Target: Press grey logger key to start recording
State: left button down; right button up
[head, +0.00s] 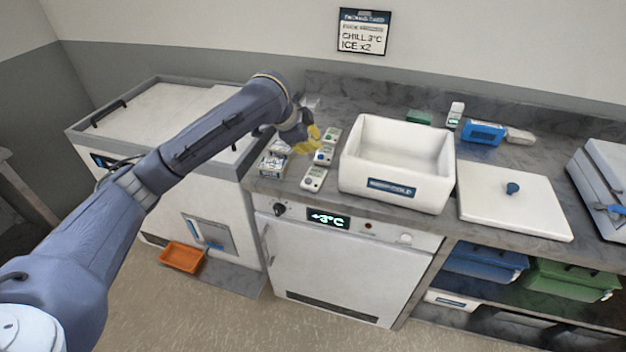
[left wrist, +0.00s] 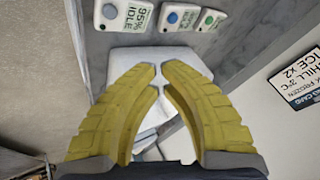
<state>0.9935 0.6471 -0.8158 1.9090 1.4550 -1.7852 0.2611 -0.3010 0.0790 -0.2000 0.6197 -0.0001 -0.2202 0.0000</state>
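Three small white loggers stand in a row on the counter left of the white foam box. The front logger (head: 314,178) has a grey key; in the left wrist view its grey key (left wrist: 110,11) shows at the top edge, beside a display reading "95% IDLE". The middle logger (head: 323,155) has a blue key (left wrist: 172,18), and the rear logger (head: 331,134) a green key (left wrist: 209,20). My left gripper (head: 312,139) is above the counter near the loggers, its yellow fingertips nearly together, with nothing visible between them. My right gripper is out of view.
The open foam box (head: 397,193) stands right of the loggers, with its lid (head: 515,202) farther right. White packs (head: 275,160) sit left of the loggers. Below is a cooler showing +3°C (head: 328,219). A chest freezer (head: 165,110) stands at left.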

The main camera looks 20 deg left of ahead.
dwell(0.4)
pick_arm(q)
send_over(312, 179)
jog(key=shift+d+f, duration=0.1)
jog(key=shift+f, duration=4.25)
jog(key=shift+f, duration=0.95)
jog(key=shift+r, duration=0.95)
jog(key=shift+r, duration=0.1)
jog(key=shift+r, duration=2.4)
